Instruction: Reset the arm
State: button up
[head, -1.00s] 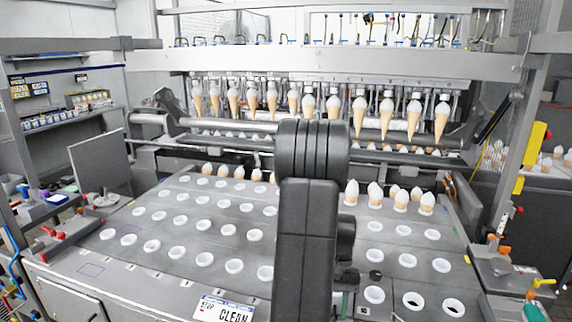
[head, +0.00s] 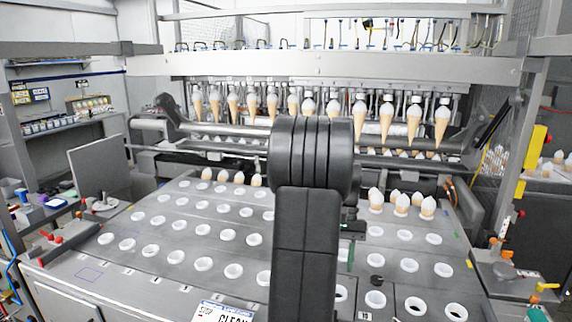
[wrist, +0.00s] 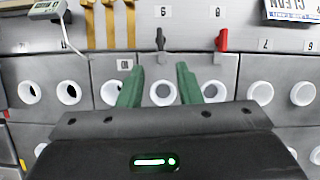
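My black arm (head: 305,230) stands upright in the middle of the head view, above the grey cone plate (head: 160,215), and hides part of it. My gripper (wrist: 160,78) shows in the wrist view as two green fingers spread apart with nothing between them. The fingers frame a white ring (wrist: 163,92) in the plate beyond. I cannot tell the height of the fingertips above it. In the head view the gripper is mostly hidden behind the arm.
Filled cones (head: 387,118) hang in a row at the back, below a white beam (head: 330,66). More cones (head: 427,208) stand in the plate's rear rings. A sign (head: 222,311) lies at the front edge. In the wrist view, a black lever (wrist: 160,40) and red lever (wrist: 221,40) stand beyond the fingers.

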jog(key=shift+n, duration=0.3)
jog(key=p+x, duration=0.1)
jog(key=x, duration=1.3)
jog(key=shift+p, duration=0.3)
jog(key=n+h, duration=0.2)
jog(key=n, duration=0.2)
jog(key=shift+r+n, duration=0.1)
jog(key=shift+n, duration=0.3)
jog(key=n+h, duration=0.1)
jog(key=n, duration=0.1)
jog(key=n+t, duration=0.1)
jog(key=n, duration=0.1)
jog(key=shift+n+h+b, duration=0.3)
jog(key=shift+h+b, duration=0.05)
jog(key=shift+h, duration=0.05)
jog(key=shift+r, duration=0.1)
